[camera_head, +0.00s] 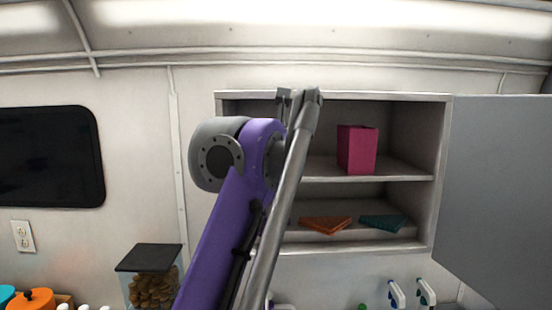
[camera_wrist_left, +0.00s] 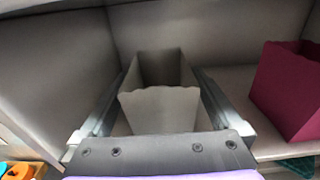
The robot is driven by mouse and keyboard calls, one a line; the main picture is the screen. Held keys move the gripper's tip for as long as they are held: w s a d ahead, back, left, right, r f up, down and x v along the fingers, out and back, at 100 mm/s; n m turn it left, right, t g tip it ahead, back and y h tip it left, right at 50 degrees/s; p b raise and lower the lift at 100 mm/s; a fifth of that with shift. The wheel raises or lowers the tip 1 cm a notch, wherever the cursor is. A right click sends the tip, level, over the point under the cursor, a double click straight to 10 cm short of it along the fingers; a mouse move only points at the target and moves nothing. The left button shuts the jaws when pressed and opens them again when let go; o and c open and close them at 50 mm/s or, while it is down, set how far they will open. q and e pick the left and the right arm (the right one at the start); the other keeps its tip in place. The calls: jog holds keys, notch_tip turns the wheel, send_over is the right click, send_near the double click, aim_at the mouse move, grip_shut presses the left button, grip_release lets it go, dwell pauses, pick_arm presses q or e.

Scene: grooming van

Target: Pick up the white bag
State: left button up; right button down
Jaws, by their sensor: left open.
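The white bag (camera_wrist_left: 160,108), an open-topped box-like bag with a wavy rim, stands upright on the cabinet's upper shelf in the left wrist view. My left gripper (camera_wrist_left: 161,84) is open, with one finger on each side of the bag. Whether the fingers touch it I cannot tell. In the head view my left arm covers the left part of the cabinet and hides the bag and the fingers. My right gripper is not in view.
A magenta bag (camera_head: 357,150) stands right of the white bag on the same cabinet (camera_head: 436,140) shelf; it also shows in the wrist view (camera_wrist_left: 287,90). Orange (camera_head: 326,225) and teal (camera_head: 383,222) folded items lie below. The grey door (camera_head: 500,190) is open at right.

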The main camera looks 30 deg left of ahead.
pick_arm(q)
jog(key=shift+w+a, duration=0.15)
jog(key=shift+w, duration=0.25)
jog(key=shift+s, duration=0.2)
jog(key=c, duration=1.3)
jog(key=shift+o, duration=0.2)
